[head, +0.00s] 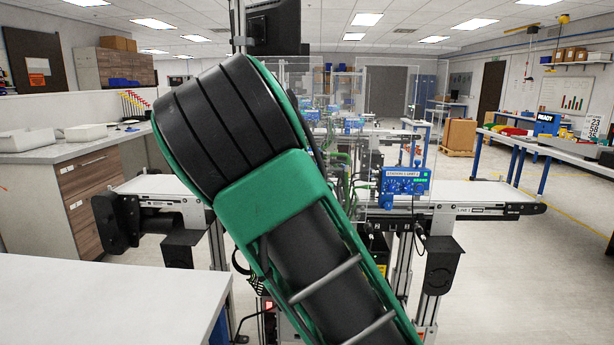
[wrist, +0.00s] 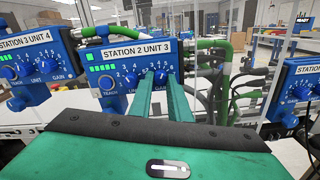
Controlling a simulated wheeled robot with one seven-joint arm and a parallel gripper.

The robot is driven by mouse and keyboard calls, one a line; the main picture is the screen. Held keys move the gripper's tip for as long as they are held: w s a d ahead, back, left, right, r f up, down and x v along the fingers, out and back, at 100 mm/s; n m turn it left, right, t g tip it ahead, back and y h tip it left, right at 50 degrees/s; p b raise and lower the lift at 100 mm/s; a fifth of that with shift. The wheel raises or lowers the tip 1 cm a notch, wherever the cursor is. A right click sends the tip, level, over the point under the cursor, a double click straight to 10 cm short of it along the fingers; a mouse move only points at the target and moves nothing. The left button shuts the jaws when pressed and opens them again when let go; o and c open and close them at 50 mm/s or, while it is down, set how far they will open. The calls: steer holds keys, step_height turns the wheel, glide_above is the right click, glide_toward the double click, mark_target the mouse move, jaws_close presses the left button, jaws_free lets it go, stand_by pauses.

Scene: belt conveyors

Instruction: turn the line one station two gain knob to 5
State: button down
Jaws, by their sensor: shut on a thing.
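A blue control box (wrist: 118,62) labelled STATION 2 UNIT 3 fills the upper middle of the wrist view. It has a row of green lights and several dials. My gripper (wrist: 160,80) reaches it from below, its two green fingers shut on the right-hand knob (wrist: 161,76) of the box. The fingers cover most of that knob and its name, so its pointer cannot be read. The left-hand knob (wrist: 107,83) and the unit knob (wrist: 131,80) are free. In the head view my arm hides the gripper and this box.
A STATION 3 UNIT 4 box (wrist: 38,66) stands close on the left, and another station box (wrist: 296,86) stands on the right. Green hoses (wrist: 212,44) and dark cables run between them. In the head view a blue station box (head: 404,187) stands at the conveyor (head: 480,194).

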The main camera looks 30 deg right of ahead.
steer(key=shift+m, duration=0.5)
steer(key=c, duration=1.7)
jaws_free()
steer(key=shift+o, duration=0.2)
steer(key=shift+s, duration=0.1)
steer(key=v, duration=1)
steer(key=shift+a, duration=0.25)
steer(key=shift+s+d+f, duration=0.1)
steer(key=shift+s+f, duration=0.05)
